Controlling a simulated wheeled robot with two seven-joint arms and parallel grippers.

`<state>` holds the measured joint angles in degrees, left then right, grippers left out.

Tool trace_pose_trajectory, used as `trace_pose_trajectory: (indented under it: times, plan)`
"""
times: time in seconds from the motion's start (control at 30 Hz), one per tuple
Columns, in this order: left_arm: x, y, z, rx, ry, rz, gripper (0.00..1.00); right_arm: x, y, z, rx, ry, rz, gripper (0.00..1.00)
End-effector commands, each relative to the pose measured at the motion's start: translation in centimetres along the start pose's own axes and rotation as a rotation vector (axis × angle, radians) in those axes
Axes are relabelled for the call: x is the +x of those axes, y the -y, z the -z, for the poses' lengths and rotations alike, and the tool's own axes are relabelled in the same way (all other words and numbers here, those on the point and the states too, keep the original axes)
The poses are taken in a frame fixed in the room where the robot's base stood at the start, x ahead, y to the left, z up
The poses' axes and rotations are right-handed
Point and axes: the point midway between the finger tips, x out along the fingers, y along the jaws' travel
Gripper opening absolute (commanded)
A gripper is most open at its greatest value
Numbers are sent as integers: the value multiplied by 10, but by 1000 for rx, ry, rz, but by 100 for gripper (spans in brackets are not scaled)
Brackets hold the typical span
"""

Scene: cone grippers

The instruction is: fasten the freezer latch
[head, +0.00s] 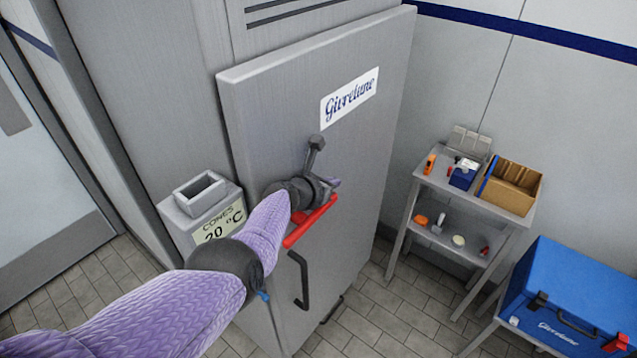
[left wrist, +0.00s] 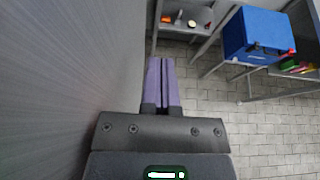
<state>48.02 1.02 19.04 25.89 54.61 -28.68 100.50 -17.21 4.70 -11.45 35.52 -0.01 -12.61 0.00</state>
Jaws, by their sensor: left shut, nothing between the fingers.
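The freezer door (head: 285,115) is a grey upright panel with a "Givrelune" label (head: 349,97). I cannot tell whether it is fully closed. A red latch bar (head: 308,222) slants across the door front, just below my left gripper. A dark grey metal piece with a knobbed end (head: 316,145) stands up just above the gripper. My left gripper (head: 331,184) is at the door front, its fingers pointing right and partly hidden by its own body. In the left wrist view, its purple fingers (left wrist: 161,82) are together and empty, beside the grey door surface (left wrist: 60,80). My right gripper is out of view.
A black handle (head: 300,280) is lower on the door. A "CONES" box (head: 205,208) is left of it. To the right stand a shelf table (head: 450,187) with small items and a cardboard box (head: 511,186), and a blue cooler (head: 570,290). Tiled floor between is free.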

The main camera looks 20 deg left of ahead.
Motion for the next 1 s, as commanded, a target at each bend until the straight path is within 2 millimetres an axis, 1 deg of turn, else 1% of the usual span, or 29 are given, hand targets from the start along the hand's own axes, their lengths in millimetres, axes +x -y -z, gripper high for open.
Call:
trace_pose_trajectory:
  times: [0.03,0.1,0.23,0.3,0.37,0.53,1.0]
  plan:
    - [-11,2,-23,-1,0,0,0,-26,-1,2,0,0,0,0]
    - [-19,1,-39,-1,2,-1,0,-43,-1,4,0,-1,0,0]
    - [-33,1,-66,1,1,-2,0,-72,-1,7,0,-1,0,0]
    - [-39,1,-77,1,2,-1,0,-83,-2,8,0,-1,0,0]
    - [-43,1,-85,-1,1,-1,0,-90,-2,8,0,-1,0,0]
    - [-49,1,-96,0,1,0,0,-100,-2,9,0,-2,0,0]
    - [-49,1,-96,-1,0,-1,0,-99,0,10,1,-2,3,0]
